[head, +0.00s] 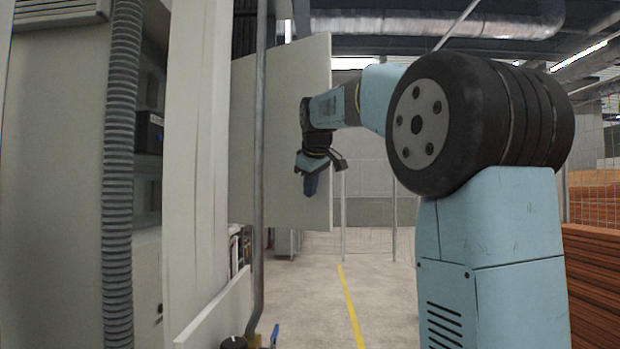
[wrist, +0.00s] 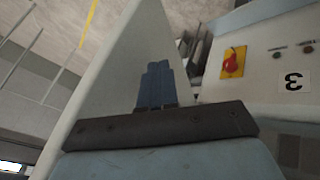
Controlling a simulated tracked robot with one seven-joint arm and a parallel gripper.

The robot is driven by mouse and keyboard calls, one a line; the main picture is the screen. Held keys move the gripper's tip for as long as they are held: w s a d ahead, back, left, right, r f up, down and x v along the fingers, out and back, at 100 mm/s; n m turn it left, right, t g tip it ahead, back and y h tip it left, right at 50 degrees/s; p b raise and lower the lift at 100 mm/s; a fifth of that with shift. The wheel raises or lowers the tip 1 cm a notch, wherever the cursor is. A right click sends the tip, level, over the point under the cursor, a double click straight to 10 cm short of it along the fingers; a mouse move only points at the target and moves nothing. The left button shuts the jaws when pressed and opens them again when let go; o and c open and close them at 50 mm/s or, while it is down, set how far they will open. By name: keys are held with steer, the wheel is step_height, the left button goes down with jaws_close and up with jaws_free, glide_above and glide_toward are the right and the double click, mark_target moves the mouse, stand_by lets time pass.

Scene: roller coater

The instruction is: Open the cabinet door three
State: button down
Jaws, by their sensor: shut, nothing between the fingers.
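A tall pale door panel (head: 285,140) stands swung out from the cabinet row at the left in the head view. In the wrist view the same kind of pale panel (wrist: 112,85) lies behind the fingers. A cabinet face with a "3" label (wrist: 293,82), upside down here, is at the right of the wrist view. I cannot tell whether the panel is door three. My gripper (head: 311,186) points down in front of the panel, its blue fingers (wrist: 157,72) together and empty. Whether they touch the panel is unclear.
A red knob on a yellow plate (wrist: 232,62) sits beside the "3". A grey vertical pipe (head: 259,180) and a corrugated hose (head: 119,170) run along the left. Floor with a yellow line (head: 350,305) is clear ahead. Brown stacked material (head: 595,285) is at the right.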

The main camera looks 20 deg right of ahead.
steer(key=shift+w+d, duration=0.9)
steer(key=shift+d, duration=0.15)
